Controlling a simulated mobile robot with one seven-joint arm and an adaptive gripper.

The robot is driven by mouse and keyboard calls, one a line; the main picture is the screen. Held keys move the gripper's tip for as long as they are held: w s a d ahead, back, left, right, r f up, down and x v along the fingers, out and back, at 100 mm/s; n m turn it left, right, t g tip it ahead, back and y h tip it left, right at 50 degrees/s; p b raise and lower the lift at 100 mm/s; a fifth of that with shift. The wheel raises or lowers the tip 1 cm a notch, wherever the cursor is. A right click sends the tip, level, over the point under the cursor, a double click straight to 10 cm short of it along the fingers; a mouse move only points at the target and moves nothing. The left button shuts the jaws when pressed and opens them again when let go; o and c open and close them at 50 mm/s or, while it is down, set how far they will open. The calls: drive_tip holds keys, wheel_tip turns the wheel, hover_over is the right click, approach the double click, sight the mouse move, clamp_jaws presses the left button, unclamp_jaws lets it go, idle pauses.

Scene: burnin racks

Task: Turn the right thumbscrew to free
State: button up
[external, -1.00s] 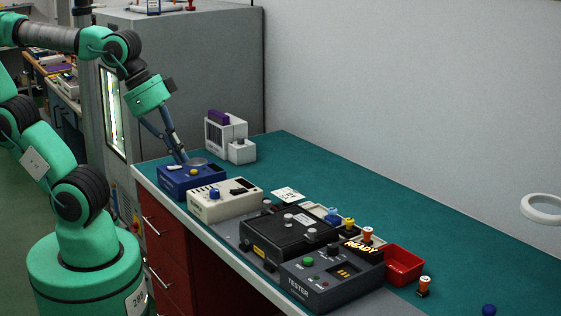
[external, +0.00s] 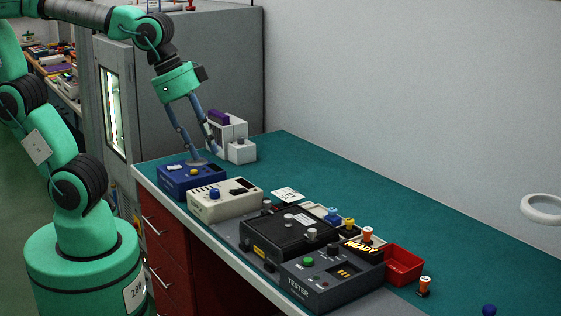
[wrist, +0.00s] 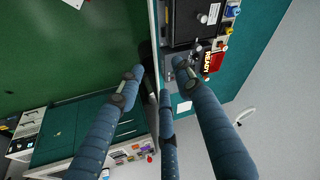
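A black lidded fixture (external: 272,228) sits on the bench beside the grey tester (external: 318,282). A small silver knob (external: 312,234), which looks like the right thumbscrew, stands at the fixture's right end. Another small knob (external: 267,203) shows at its far left corner. My gripper (external: 205,155) is open and empty, its fingers spread above the blue box at the far left of the bench, well away from the fixture. In the wrist view my gripper (wrist: 157,77) has its fingers apart with nothing between them.
The blue box (external: 175,183) and a cream box (external: 225,208) with a blue knob stand left of the fixture. White units (external: 242,152) stand behind my gripper. A red bin (external: 408,268) and coloured plugs are right of the tester. The green bench top behind is mostly clear.

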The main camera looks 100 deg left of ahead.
drive_tip(key=w+a+m+g+p, duration=0.25)
drive_tip(key=w+p, duration=0.45)
drive_tip(key=w, duration=0.6)
drive_tip(key=m+g+p, duration=0.2)
drive_tip(key=m+p, duration=0.3)
drive_tip(key=p, duration=0.2)
hover_over(312, 229)
wheel_tip(312, 229, down, 8)
drive_tip(key=f, duration=0.1)
drive_tip(key=shift+w+d+r, duration=0.1)
drive_tip(key=shift+r, duration=0.15)
drive_tip(key=shift+f, duration=0.1)
wheel_tip(312, 229, down, 14)
drive_tip(key=shift+r+b, duration=0.2)
drive_tip(key=shift+b, duration=0.15)
clamp_jaws()
